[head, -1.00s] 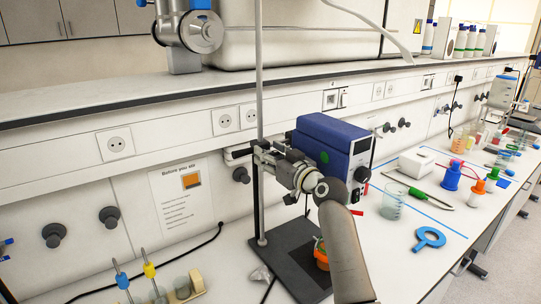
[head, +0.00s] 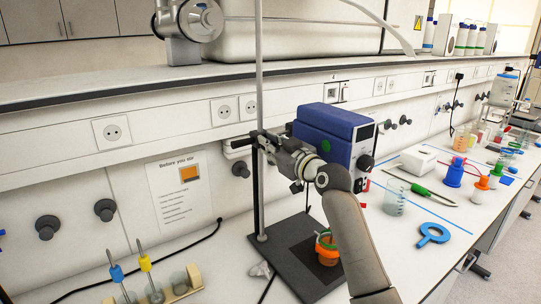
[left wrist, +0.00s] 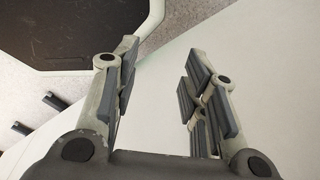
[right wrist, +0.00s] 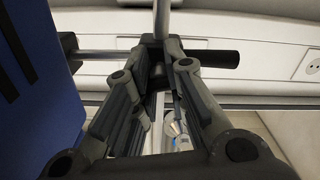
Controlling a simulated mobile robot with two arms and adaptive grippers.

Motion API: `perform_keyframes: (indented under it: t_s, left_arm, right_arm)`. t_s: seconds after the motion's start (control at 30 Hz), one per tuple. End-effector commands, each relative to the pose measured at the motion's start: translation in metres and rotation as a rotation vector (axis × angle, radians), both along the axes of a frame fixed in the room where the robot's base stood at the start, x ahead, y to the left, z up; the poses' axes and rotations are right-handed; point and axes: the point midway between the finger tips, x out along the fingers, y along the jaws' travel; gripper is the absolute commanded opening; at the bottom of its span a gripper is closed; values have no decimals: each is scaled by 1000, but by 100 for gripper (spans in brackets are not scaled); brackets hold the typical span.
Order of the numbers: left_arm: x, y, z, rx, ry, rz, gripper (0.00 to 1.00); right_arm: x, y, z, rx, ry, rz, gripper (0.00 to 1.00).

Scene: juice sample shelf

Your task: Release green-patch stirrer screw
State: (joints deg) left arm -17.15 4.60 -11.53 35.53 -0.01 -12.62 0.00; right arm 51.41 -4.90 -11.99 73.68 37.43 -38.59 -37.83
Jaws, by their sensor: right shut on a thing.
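The blue stirrer motor (head: 337,130) with a round green patch (head: 325,146) is held by a vertical metal rod stand (head: 260,80) on the bench. A dark clamp with a black handle (head: 243,143) sits on the rod; the handle also shows in the right wrist view (right wrist: 215,59). My right gripper (head: 268,145) is at this clamp beside the motor. In the right wrist view its fingers (right wrist: 155,62) are closed on the dark screw at the rod, and they hide most of it. My left gripper (left wrist: 158,85) is open and empty in the left wrist view, over a pale surface.
An orange-banded cup (head: 327,250) stands on the dark stand base (head: 290,262). A small rack with stirring rods (head: 185,292) is at front left. A cable runs along the wall.

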Motion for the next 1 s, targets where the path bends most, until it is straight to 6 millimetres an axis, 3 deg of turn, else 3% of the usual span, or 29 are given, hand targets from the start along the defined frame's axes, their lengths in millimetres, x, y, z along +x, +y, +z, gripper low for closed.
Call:
perform_keyframes:
  t_s: [0.03, 0.3, 1.0]
  left_arm:
    - [0, 0, -13, 0, 0, 0, 40]
    - [0, 0, -34, 0, 1, 1, 40]
    - [-1, 0, -44, 0, 1, 2, 40]
  right_arm:
    - [0, -1, -6, -35, -23, -1, 0]
    - [0, -1, -4, -192, -126, -1, 0]
    - [0, 0, -1, -318, -208, 0, 0]
